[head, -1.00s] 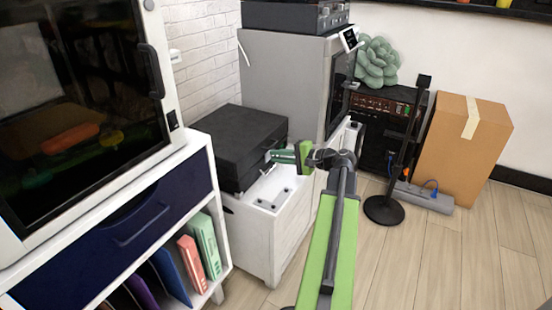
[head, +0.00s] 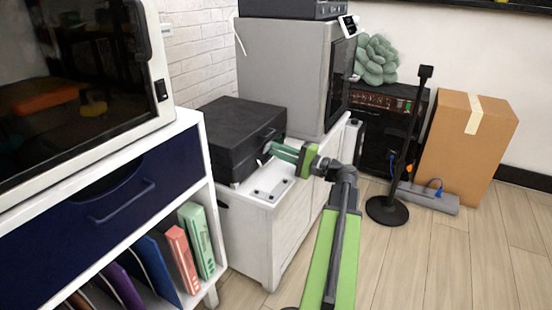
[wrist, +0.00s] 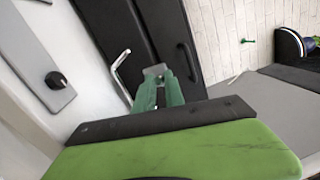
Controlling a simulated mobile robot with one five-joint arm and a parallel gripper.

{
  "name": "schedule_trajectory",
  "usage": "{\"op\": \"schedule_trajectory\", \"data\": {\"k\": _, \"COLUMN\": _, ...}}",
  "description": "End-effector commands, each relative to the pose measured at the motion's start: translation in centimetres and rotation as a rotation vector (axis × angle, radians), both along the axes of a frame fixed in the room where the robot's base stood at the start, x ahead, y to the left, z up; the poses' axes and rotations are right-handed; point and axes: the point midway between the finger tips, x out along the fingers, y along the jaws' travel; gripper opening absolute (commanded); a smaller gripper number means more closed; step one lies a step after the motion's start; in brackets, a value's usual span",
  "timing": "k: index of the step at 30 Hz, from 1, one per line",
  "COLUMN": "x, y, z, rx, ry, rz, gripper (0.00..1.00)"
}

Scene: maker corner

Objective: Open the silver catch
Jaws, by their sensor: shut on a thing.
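The black case (head: 235,135) sits shut on the white cabinet, with a dark handle on its front; the handle also shows in the wrist view (wrist: 188,62). The silver catch (wrist: 154,71) is on the case front, left of the handle in the wrist view. My gripper (wrist: 157,83) has its green fingers closed on the catch, whose tip shows just beyond them. In the head view, my gripper (head: 269,149) reaches the case front from the right, and its fingers mostly hide the catch there.
A bent silver rod (wrist: 120,72) lies left of the fingers. The white cabinet top (head: 262,195) holds small dark items. A navy drawer unit (head: 130,200) stands left. A black stand (head: 390,208) and cardboard box (head: 465,150) are right. The floor at right front is clear.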

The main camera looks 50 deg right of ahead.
Motion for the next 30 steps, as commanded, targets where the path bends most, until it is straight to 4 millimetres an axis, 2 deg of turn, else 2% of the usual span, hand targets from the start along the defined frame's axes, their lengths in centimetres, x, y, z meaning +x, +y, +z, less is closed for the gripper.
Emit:
{"op": "schedule_trajectory", "data": {"k": 6, "x": -0.1, "y": 0.0, "z": 0.0, "rx": -0.002, "ry": 0.003, "rz": 0.000, "gripper": 0.00}}
{"op": "schedule_trajectory", "data": {"k": 7, "x": -0.1, "y": 0.0, "z": 0.0, "rx": -0.002, "ry": 0.003, "rz": 0.000, "gripper": 0.18}}
{"op": "schedule_trajectory", "data": {"k": 11, "x": -0.1, "y": 0.0, "z": 0.0, "rx": -0.002, "ry": 0.003, "rz": 0.000, "gripper": 0.35}}
{"op": "schedule_trajectory", "data": {"k": 22, "x": -0.6, "y": -0.2, "z": 0.0, "rx": -0.001, "ry": 0.002, "rz": -0.002, "gripper": 0.36}}
{"op": "schedule_trajectory", "data": {"k": 26, "x": -2.7, "y": -0.8, "z": -0.4, "rx": -0.001, "ry": 0.002, "rz": -0.004, "gripper": 0.36}}
{"op": "schedule_trajectory", "data": {"k": 30, "x": -6.5, "y": -1.9, "z": -0.9, "rx": -0.001, "ry": 0.003, "rz": -0.006, "gripper": 0.36}}
